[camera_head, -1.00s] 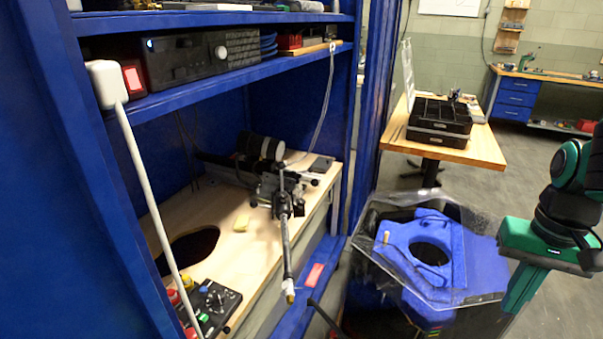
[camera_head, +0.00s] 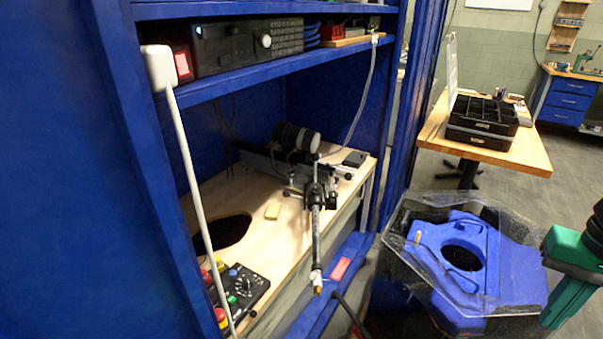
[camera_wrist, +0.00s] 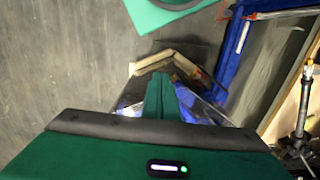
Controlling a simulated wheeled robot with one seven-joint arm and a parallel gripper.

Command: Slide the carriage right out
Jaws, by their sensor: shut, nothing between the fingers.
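What looks like the carriage (camera_head: 318,187) is a dark clamp-like assembly with small knobs, on a short rail on the wooden bench top inside the blue frame. A dark pole (camera_head: 316,240) with a brass-coloured tip hangs from it past the bench's front edge. A dark cylinder with a pale band (camera_head: 297,138) lies behind it. My gripper (camera_wrist: 162,90) shows in the wrist view as green fingers, shut and empty, above the tub area and apart from the carriage. In the head view only part of my green arm shows at the right edge; the fingers are out of that picture.
A clear-walled tub with a blue holed top (camera_head: 440,245) stands right of the bench. A white cable (camera_head: 185,170) hangs at the left, near a control box (camera_head: 240,289). The blue upright (camera_head: 408,130) bounds the bay. Grey floor is open at the far right.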

